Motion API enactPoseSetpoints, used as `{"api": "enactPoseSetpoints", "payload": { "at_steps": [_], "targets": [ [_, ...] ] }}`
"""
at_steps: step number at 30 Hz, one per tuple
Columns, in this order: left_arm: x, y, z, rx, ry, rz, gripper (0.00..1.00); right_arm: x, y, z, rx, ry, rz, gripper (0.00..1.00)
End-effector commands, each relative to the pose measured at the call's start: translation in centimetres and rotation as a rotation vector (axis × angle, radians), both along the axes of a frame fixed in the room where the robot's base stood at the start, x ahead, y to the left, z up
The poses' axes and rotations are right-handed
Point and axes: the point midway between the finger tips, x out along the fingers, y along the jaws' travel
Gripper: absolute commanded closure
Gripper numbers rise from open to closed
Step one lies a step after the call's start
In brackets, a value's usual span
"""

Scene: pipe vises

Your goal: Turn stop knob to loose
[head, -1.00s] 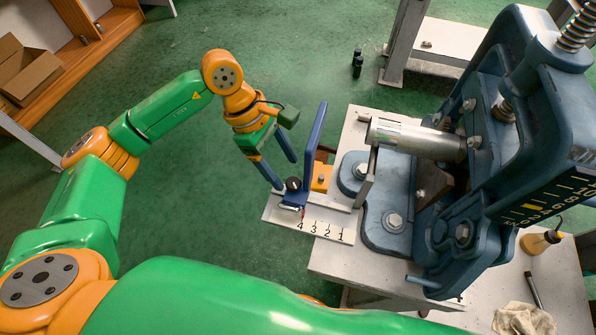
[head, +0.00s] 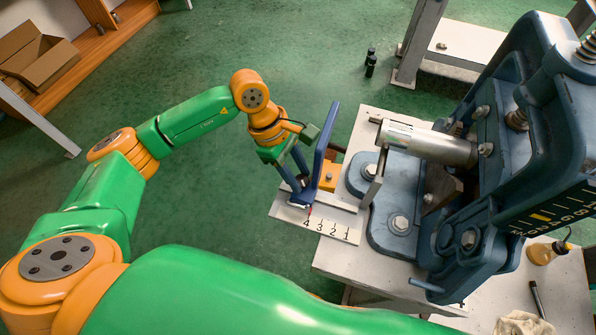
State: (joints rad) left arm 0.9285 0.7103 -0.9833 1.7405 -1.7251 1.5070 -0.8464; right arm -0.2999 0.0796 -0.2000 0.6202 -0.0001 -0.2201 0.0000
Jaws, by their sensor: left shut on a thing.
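The stop has an upright blue plate (head: 325,140) and a low blue base on a white scale bar (head: 335,229) marked 4, 3, 2, 1. A red pointer (head: 309,212) sits by the 4. The dark stop knob is on the stop's base, just left of the plate, and is now mostly hidden by my fingers. My left gripper (head: 299,186) points down over the base and is shut on the knob. The knob's turn angle cannot be told. My right gripper is not in view.
The large blue vise (head: 510,130) fills the right and holds a grey metal pipe (head: 425,142) pointing at the stop. An oil bottle (head: 546,252) and a rag (head: 522,324) lie at lower right.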

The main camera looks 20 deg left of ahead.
Motion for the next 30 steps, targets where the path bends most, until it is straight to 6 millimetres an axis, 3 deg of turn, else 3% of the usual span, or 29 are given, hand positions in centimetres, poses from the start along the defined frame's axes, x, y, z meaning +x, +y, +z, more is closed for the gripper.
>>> {"api": "enactPoseSetpoints", "payload": {
  "at_steps": [8, 30],
  "targets": [
    [-0.1, 0.0, -0.2, 0.0, -0.003, 0.132, 1.0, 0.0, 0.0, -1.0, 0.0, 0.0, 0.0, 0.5],
    [-0.6, -0.2, -0.2, -0.003, -0.004, 0.744, 1.0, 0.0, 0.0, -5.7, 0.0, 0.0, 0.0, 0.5]
  ]
}}
